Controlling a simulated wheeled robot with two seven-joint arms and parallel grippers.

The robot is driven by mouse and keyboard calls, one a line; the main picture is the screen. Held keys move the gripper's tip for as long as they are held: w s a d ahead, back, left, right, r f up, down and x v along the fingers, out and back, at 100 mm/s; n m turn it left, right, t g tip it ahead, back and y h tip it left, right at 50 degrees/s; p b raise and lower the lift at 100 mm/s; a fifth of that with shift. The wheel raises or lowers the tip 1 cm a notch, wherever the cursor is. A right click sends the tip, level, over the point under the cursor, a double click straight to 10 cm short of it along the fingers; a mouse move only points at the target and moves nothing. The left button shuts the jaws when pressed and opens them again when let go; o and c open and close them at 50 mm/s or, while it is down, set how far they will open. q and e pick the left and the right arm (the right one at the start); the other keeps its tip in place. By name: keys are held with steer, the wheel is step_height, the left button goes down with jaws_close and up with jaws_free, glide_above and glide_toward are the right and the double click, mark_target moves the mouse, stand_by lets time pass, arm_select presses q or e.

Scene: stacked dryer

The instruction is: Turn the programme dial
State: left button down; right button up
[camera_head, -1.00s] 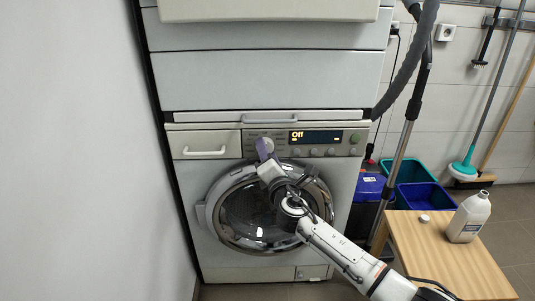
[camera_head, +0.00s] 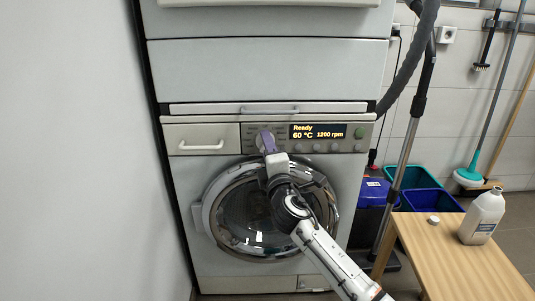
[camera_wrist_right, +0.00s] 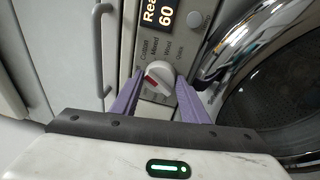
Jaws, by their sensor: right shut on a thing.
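The programme dial (camera_wrist_right: 158,76) is a round whitish knob with a red mark on the washer's control panel. In the wrist view my right gripper (camera_wrist_right: 156,92) has its purple fingers on both sides of the dial, shut on it. In the head view the right gripper (camera_head: 267,144) reaches up to the panel and largely covers the dial. The display (camera_head: 317,131) reads "Ready", "60 °C" and "1200 rpm". My left gripper is not in view.
The round glass door (camera_head: 240,215) of the washer is closed below the panel. The drawer handle (camera_head: 201,146) is left of the dial. A wooden table (camera_head: 455,262) with a white bottle (camera_head: 482,217) and a cap (camera_head: 433,219) stands at the right.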

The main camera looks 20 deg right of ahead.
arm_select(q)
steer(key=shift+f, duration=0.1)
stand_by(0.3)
arm_select(e)
steer(key=o, duration=1.1)
steer(key=shift+c, duration=0.2)
arm_select(q)
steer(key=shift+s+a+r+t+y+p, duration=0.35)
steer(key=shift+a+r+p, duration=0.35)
steer(key=shift+p, duration=0.35)
arm_select(e)
steer(key=s+a+f, duration=0.1)
steer(key=s, duration=0.9)
steer(key=shift+s, duration=0.15)
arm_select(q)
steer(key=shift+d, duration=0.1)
arm_select(e)
steer(key=shift+a, duration=0.1)
